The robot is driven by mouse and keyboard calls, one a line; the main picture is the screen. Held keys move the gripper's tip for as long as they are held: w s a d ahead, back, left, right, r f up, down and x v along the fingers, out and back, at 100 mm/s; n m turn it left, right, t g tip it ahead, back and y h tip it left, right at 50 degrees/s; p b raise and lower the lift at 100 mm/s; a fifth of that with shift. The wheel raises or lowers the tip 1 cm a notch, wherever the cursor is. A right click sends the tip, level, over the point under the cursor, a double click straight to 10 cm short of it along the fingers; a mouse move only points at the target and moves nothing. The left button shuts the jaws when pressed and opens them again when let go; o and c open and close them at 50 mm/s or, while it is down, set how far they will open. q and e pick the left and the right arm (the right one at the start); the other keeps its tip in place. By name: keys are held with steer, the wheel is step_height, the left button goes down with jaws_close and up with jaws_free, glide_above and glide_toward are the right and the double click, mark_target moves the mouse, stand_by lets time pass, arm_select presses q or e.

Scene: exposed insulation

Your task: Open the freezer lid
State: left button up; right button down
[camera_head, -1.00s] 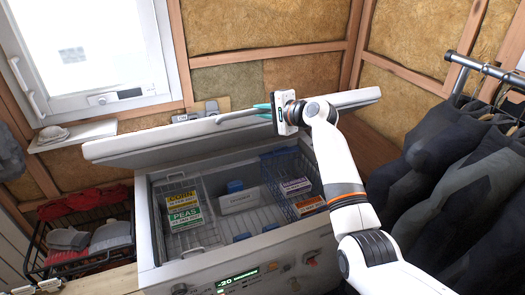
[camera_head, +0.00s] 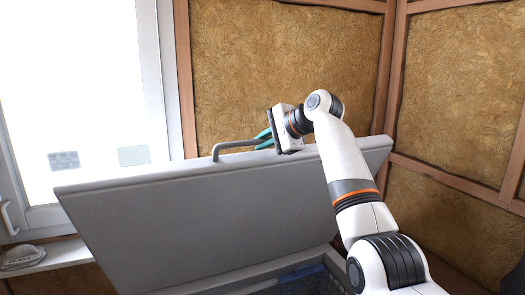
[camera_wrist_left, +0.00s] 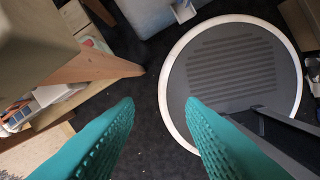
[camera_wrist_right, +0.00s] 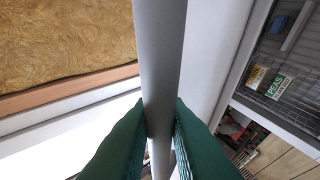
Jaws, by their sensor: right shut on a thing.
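The freezer lid (camera_head: 200,225) is raised and tilted, its grey underside facing me in the head view. A grey bar handle (camera_head: 235,146) runs along its top edge. My right gripper (camera_head: 264,138) is at the right part of this handle. In the right wrist view, the green fingers of my right gripper (camera_wrist_right: 162,125) are shut on the grey handle bar (camera_wrist_right: 160,50). My left gripper (camera_wrist_left: 160,105) is open and empty over the dark floor in the left wrist view.
An insulated wall (camera_head: 280,60) with wooden studs stands behind the lid. A bright window (camera_head: 80,90) and a sill (camera_head: 45,258) are at the left. In the left wrist view, my round base (camera_wrist_left: 235,75) is at the right and a wooden leg (camera_wrist_left: 95,67) at the left.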

steer(key=shift+r, duration=0.75)
arm_select(q)
steer(key=shift+s+a+f, duration=0.1)
steer(key=shift+s, duration=0.25)
arm_select(e)
steer(key=shift+r, duration=0.15)
steer(key=c, duration=1.6)
jaws_free()
steer(key=shift+w, duration=0.3)
steer(key=shift+o, duration=1)
steer(key=shift+w+a+f, duration=0.2)
steer(key=shift+w, duration=0.1)
arm_select(q)
steer(key=shift+w, duration=0.65)
arm_select(e)
steer(key=shift+f, duration=0.2)
